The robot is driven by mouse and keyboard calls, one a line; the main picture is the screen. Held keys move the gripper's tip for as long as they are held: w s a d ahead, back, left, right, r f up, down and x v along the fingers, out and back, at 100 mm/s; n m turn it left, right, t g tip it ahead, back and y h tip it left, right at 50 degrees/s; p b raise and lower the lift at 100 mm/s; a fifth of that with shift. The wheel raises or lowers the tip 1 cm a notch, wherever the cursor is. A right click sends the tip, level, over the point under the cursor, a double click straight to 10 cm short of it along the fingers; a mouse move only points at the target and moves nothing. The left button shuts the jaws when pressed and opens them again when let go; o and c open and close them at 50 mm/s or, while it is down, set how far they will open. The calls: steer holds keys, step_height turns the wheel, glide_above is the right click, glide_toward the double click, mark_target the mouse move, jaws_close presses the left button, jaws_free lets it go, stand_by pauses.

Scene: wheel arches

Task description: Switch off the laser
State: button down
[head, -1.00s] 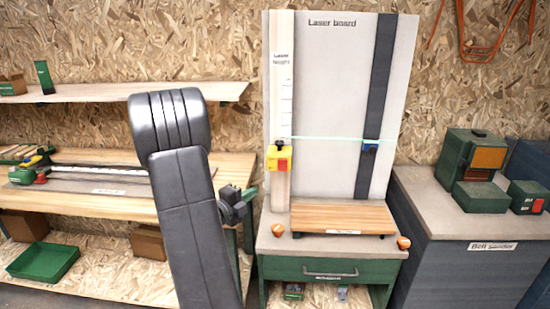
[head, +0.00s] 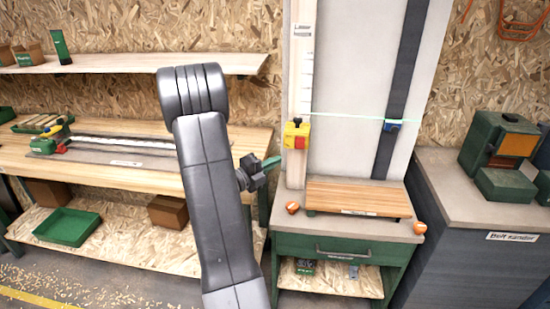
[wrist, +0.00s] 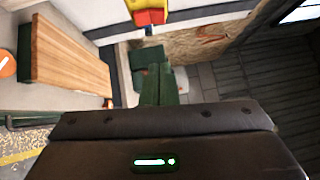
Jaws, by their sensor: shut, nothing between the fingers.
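The laser is a small yellow box with a red button on its front (head: 296,134), mounted on the pale wooden height rail (head: 300,75) of the laser board. A thin green beam (head: 345,116) runs from it across the board to a blue piece (head: 391,126) on the dark rail. My gripper (head: 274,161) is shut and empty, a little below and left of the laser in the head view. In the wrist view the green fingers (wrist: 158,80) are together, and the red and yellow laser (wrist: 148,13) shows at the top edge, partly cut off.
A slatted wooden platform (head: 357,198) lies on the bench below the board, with orange knobs (head: 292,208) beside it. A workbench (head: 100,160) and a shelf (head: 135,64) stand at left. The belt sander bench (head: 465,185) is at right.

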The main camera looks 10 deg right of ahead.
mark_target(302, 140)
steer(key=w+d+p, duration=0.1)
steer(key=w+d, duration=0.1)
steer(key=w+d+p, duration=0.1)
steer(key=w+d, duration=0.2)
steer(key=w+d+r+p, duration=0.1)
steer(key=w+d+p, duration=0.1)
steer(key=shift+w+d+r, duration=0.1)
steer(key=shift+w+d, duration=0.05)
steer(key=shift+d, duration=0.2)
steer(key=shift+w, duration=0.1)
steer(key=shift+w+f+b, duration=0.1)
steer(key=shift+f+b, duration=0.1)
steer(key=shift+b, duration=0.45)
steer(key=shift+r, duration=0.25)
